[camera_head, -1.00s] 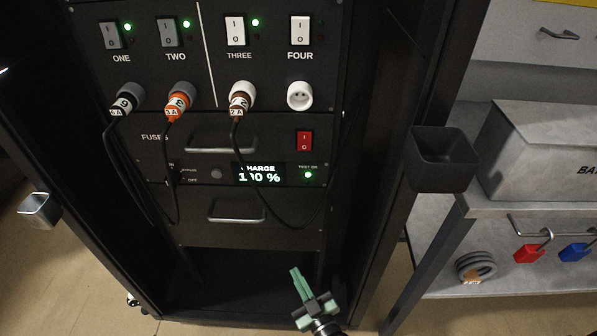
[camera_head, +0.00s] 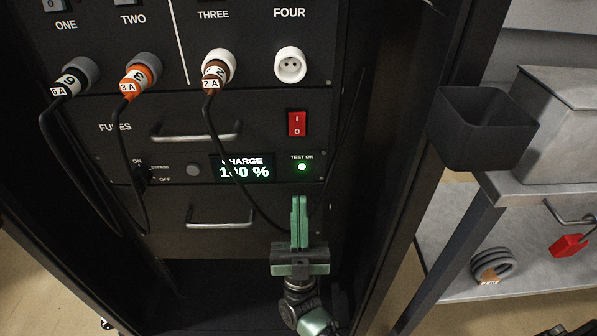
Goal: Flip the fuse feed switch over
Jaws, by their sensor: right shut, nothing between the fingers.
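The fuse feed switch appears to be the red rocker (camera_head: 297,124) marked I and O, at the right end of the black FUSES panel (camera_head: 255,133) in the head view. Which side of the rocker is pressed in is too small to tell. My right gripper (camera_head: 299,200) has green fingers, shut together and empty, pointing up. It is below the red rocker and the green TEST OK light (camera_head: 302,167), apart from the rocker, in front of the lower drawer panel. My left gripper is not in view.
Plugs with black cables (camera_head: 215,68) hang across the panels left of my gripper. A small ON/OFF bypass switch (camera_head: 142,173) sits left of the CHARGE display (camera_head: 242,169). Drawer handles (camera_head: 222,217) stick out. A black bin (camera_head: 483,128) is on the right post.

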